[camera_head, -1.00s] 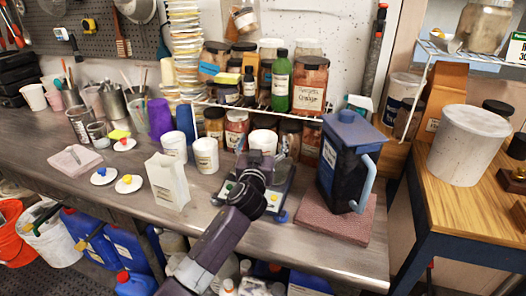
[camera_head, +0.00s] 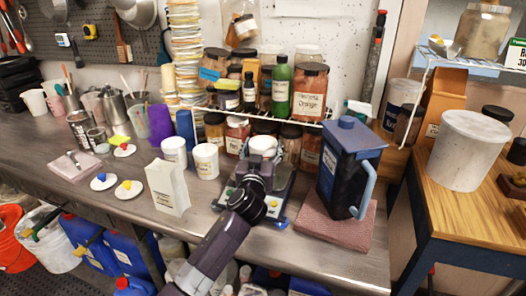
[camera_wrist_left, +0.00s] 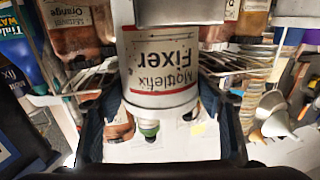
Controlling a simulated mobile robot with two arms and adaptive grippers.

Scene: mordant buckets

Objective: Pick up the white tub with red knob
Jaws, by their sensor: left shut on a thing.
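A white tub (camera_head: 263,145) is in the fingers of my left gripper (camera_head: 257,166), above the scale at the middle of the bench. In the left wrist view the tub (camera_wrist_left: 160,65) stands between the two fingers (camera_wrist_left: 165,122), with a "Fixer" label and a red band. I see no red knob on this tub; part of it is hidden by the gripper. A white lid with a red knob (camera_head: 124,150) lies on the bench at the left, near a yellow sponge. My right gripper is out of view.
Two white tubs (camera_head: 205,160) and a white paper bag (camera_head: 168,188) stand left of the gripper. A blue jug (camera_head: 345,170) stands close on the right, on a pink mat (camera_head: 320,228). A wire shelf with jars (camera_head: 310,90) is behind.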

